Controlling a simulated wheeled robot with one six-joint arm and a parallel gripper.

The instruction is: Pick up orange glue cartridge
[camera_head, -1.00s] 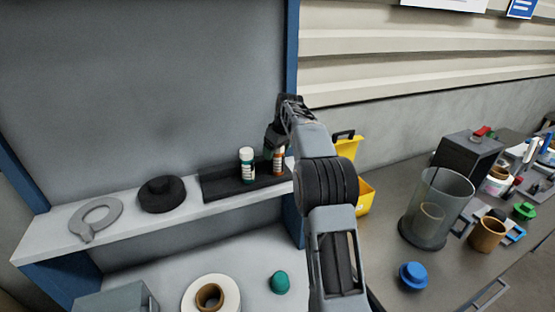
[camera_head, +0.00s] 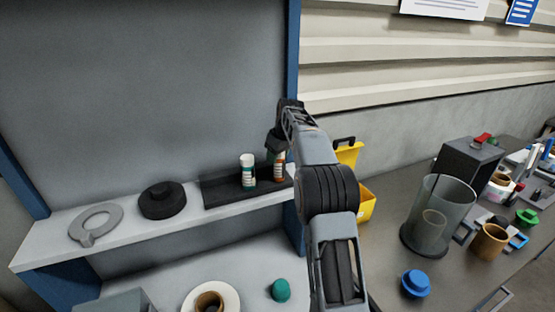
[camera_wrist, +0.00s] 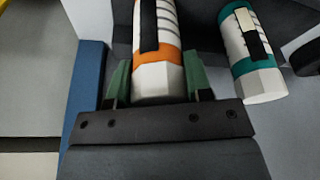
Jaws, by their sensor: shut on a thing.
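The orange glue cartridge (camera_wrist: 158,62) is white with an orange band and dark marks. It stands between the two green fingers of my gripper (camera_wrist: 158,85) in the wrist view, and the fingers are shut on it. In the head view the orange cartridge (camera_head: 279,166) shows just below my gripper (camera_head: 276,145), at the right end of a black tray (camera_head: 220,189) on the shelf. The head view does not clearly show whether its base touches the tray. A teal-banded cartridge (camera_head: 248,172) stands beside it on the left; it also shows in the wrist view (camera_wrist: 250,55).
The light shelf (camera_head: 130,222) also holds a black round part (camera_head: 162,200) and a grey ring (camera_head: 95,226). A blue post (camera_head: 292,60) stands close to my gripper. A yellow bin (camera_head: 365,203) is at right. The dark bench (camera_head: 385,255) holds a clear cylinder (camera_head: 438,213) and a blue knob (camera_head: 416,284).

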